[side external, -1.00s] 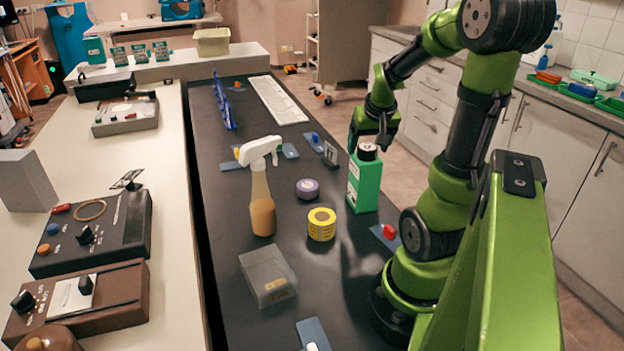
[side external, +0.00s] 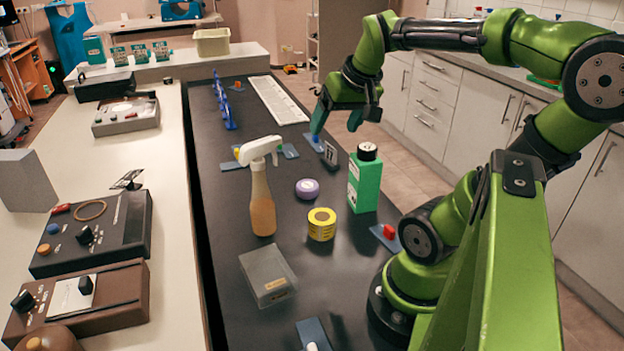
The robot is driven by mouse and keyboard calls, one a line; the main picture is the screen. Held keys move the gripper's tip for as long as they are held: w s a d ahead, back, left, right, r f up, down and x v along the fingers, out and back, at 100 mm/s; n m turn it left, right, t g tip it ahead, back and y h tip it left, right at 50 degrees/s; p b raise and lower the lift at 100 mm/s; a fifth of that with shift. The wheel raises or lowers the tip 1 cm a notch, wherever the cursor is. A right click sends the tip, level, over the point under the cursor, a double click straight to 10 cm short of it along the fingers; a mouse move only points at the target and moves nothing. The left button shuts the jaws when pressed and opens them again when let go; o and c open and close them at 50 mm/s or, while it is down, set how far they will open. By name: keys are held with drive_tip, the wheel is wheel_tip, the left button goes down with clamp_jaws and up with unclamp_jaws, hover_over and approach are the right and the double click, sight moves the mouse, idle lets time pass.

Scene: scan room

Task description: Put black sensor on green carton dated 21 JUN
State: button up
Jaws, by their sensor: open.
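My gripper (side external: 337,122) is open, with its fingers pointing down above the dark bench's far right edge. One finger is close to a blue knob on a blue pad (side external: 312,141); I cannot tell if they touch. Nothing shows between the fingers. Several small green cartons (side external: 140,52) stand on the pale ledge at the back left; their dates are too small to read. A green container with a black cap (side external: 365,182) stands upright on the bench, nearer than my gripper. I cannot tell which thing is the black sensor.
A small dark upright plate with a pale mark (side external: 330,155) stands near my gripper. A spray bottle (side external: 262,205), purple roll (side external: 307,189), yellow roll (side external: 321,225) and clear box (side external: 268,275) stand on the bench. A blue rack (side external: 223,100) and white keyboard-like strip (side external: 277,100) lie beyond.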

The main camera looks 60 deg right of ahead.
drive_tip(key=w+a+f+n+t+y, duration=0.1)
drive_tip(key=a+n+y, duration=0.3)
drive_tip(key=a, duration=1.3)
drive_tip(key=shift+w+a+f+n+t, duration=0.2)
drive_tip(key=shift+a+f+n+t, duration=0.1)
drive_tip(key=shift+f+t, duration=0.35)
